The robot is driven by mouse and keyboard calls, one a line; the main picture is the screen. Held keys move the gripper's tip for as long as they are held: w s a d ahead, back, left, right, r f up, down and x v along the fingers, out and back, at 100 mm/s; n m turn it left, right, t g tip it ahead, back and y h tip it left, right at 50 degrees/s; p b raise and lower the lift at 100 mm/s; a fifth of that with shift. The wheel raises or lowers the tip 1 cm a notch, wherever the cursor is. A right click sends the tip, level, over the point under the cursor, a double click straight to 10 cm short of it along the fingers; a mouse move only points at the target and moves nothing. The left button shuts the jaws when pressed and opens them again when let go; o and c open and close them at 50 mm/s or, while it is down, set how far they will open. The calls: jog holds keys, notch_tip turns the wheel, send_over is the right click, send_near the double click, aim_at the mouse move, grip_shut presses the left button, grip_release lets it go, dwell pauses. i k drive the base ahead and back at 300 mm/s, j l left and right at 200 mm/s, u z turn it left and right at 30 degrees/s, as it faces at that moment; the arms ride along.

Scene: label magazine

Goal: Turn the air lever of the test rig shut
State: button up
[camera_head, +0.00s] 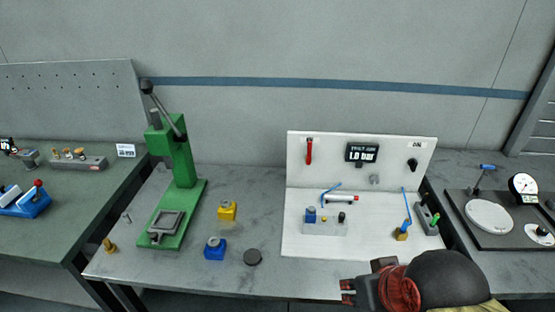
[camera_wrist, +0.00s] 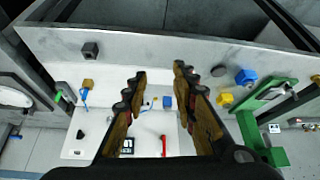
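The test rig (camera_head: 350,190) is a white back panel and base plate on the grey bench. Its red lever (camera_head: 309,151) stands vertical at the panel's upper left. The display (camera_head: 362,153) seems to read 1.0 bar. In the wrist view, which looks inverted, the red lever (camera_wrist: 163,146) shows low, near the display (camera_wrist: 127,146). My gripper (camera_head: 346,291) is at the bench's front edge, in front of the rig and well apart from the lever. In the wrist view my gripper (camera_wrist: 158,76) has its fingers spread with nothing held between them.
A black knob (camera_head: 412,164) sits at the panel's right. A clear block with a blue part (camera_head: 311,215) and a white cylinder (camera_head: 340,198) are on the base plate. A green press (camera_head: 180,180), yellow block (camera_head: 227,210), blue block (camera_head: 215,248) and dark puck (camera_head: 252,257) stand left.

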aim_at(308, 158)
jog(key=i+l+u, duration=0.2)
jog(key=u, duration=0.2)
jog(key=i+l+u, duration=0.1)
jog(key=l+u, duration=0.3)
